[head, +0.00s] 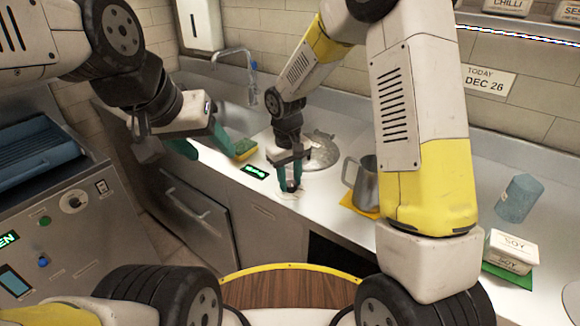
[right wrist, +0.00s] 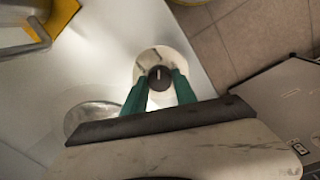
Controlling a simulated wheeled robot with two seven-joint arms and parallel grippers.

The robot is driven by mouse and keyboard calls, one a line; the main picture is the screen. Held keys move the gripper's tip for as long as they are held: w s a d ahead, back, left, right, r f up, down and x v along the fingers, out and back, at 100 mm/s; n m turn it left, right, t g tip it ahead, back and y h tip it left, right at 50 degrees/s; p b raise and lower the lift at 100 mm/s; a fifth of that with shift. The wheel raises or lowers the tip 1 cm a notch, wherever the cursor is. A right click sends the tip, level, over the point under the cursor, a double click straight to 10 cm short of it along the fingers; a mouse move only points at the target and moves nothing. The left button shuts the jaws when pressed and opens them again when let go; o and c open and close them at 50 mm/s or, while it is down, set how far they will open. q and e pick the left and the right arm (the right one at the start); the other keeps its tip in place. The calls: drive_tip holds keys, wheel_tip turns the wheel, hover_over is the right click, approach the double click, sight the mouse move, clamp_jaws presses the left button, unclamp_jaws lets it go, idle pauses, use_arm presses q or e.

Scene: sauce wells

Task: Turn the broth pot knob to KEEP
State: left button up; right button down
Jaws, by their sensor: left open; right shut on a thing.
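The black knob (right wrist: 160,77) sits on a round pale dial plate (right wrist: 149,60) in the right wrist view. A light pointer line on the knob points roughly to the top of that picture; no dial words are readable. My right gripper (right wrist: 160,88) is shut on the knob, one green finger on each side. In the head view my right gripper (head: 291,184) reaches down to the counter's front edge and mostly hides the knob. The metal broth pot lid (head: 322,152) lies just behind it.
A small green-lit display (head: 255,171) is set in the counter left of the knob. A metal pitcher (head: 363,184) stands right on a yellow mat (head: 350,206). A soy container (head: 511,250) sits far right.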

sight(291, 185)
drive_tip(key=n, duration=1.2)
drive_tip(key=shift+y, duration=0.3)
drive_tip(key=shift+d+n, duration=0.1)
drive_tip(key=shift+n, duration=0.2)
drive_tip(key=c, duration=1)
unclamp_jaws()
drive_tip(key=r, duration=0.8)
drive_tip(key=shift+s, duration=0.25)
